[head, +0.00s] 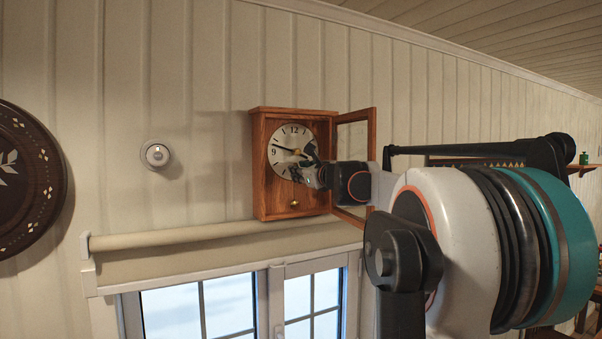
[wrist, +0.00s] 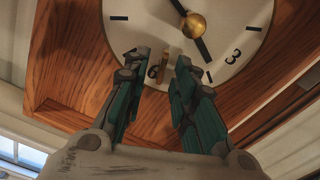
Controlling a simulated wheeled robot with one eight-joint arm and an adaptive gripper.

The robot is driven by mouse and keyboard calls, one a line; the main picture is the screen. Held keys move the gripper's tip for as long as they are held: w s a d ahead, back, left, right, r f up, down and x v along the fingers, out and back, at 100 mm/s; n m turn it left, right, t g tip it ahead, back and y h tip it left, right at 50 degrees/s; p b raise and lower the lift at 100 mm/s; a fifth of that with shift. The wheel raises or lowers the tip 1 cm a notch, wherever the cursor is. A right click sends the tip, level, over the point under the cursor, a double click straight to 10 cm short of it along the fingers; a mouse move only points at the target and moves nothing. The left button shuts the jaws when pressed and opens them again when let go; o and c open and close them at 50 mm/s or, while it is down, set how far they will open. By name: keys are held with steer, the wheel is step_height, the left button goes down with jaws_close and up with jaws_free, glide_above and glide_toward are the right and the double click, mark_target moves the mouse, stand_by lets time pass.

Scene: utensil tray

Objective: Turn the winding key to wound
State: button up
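The wooden wall clock (head: 262,170) hangs with its glass door (head: 355,140) swung open to the right. Its white dial (head: 283,142) also shows in the wrist view (wrist: 240,15), with dark hands and a brass centre boss (wrist: 194,25). A small brass piece, which looks like the winding key (wrist: 164,66), stands out near the 6. My gripper (wrist: 161,66) is at the lower dial, its two green-and-dark fingers spread on either side of the key. Gaps show between key and fingertips. In the head view my gripper (head: 311,172) hides part of the dial, and the key cannot be made out.
The open door stands close beside my wrist. Below the clock are a rolled blind (head: 170,235) and a window (head: 200,305). A round white wall device (head: 156,154) and a dark inlaid disc (head: 30,185) are on the wall at left.

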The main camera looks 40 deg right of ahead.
steer(key=v, duration=0.7)
steer(key=shift+s, duration=0.25)
stand_by(0.4)
